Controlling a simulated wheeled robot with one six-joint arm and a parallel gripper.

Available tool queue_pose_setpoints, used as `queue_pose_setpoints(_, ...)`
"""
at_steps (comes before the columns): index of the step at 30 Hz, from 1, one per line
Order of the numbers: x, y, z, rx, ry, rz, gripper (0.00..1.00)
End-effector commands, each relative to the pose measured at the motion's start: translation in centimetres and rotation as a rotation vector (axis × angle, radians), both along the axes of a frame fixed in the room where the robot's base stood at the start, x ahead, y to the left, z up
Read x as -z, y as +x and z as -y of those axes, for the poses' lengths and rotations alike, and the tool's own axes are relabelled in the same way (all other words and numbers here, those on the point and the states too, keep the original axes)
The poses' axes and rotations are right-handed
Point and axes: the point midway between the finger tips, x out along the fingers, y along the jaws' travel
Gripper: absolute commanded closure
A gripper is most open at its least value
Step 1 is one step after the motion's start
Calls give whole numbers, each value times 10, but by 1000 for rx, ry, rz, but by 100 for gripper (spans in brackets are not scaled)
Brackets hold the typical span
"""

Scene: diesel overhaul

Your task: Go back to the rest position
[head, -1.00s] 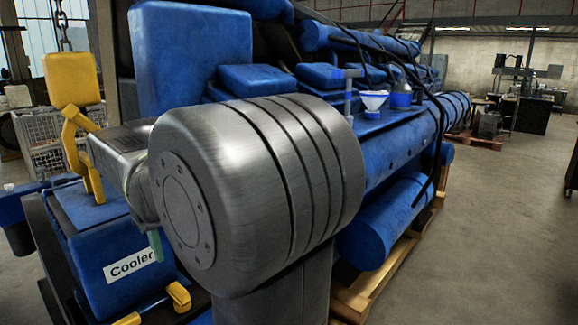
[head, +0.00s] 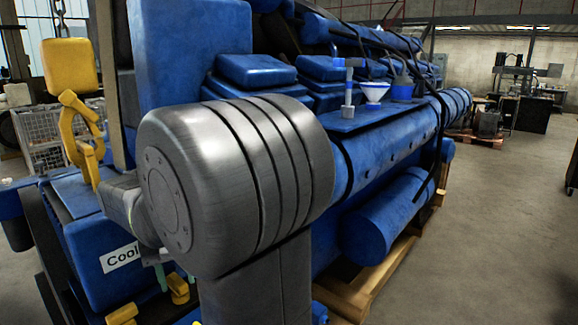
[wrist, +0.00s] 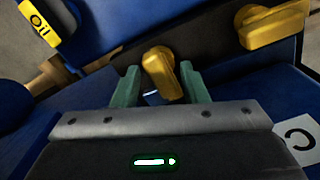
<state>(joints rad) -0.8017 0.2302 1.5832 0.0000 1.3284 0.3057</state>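My gripper (wrist: 160,80) shows in the wrist view with its two green fingers apart. A yellow handle (wrist: 160,72) appears between and just beyond the fingertips; I cannot tell whether it touches them. In the head view my large grey arm joint covers the middle, and only a bit of green finger (head: 161,277) shows below it, near the blue block with the "Cooler" label (head: 119,257). Two yellow handles (head: 178,288) are low in front of that block. A second yellow handle (wrist: 272,22) is at the upper right of the wrist view.
The big blue engine (head: 190,60) stands close behind my arm, on a wooden pallet (head: 375,285). A white funnel (head: 373,92) and a blue cup (head: 402,89) stand on its ledge. A yellow hoist hook (head: 82,135) hangs at the left. The floor (head: 490,250) at the right is clear.

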Motion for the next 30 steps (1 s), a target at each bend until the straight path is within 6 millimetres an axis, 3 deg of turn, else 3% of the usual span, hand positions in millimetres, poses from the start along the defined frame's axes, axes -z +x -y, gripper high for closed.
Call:
queue_pose_setpoints(12, 1, 0, -2, 272, 1, 0, 60)
queue_pose_setpoints(30, -2, -1, -1, 316, 1, 0, 60)
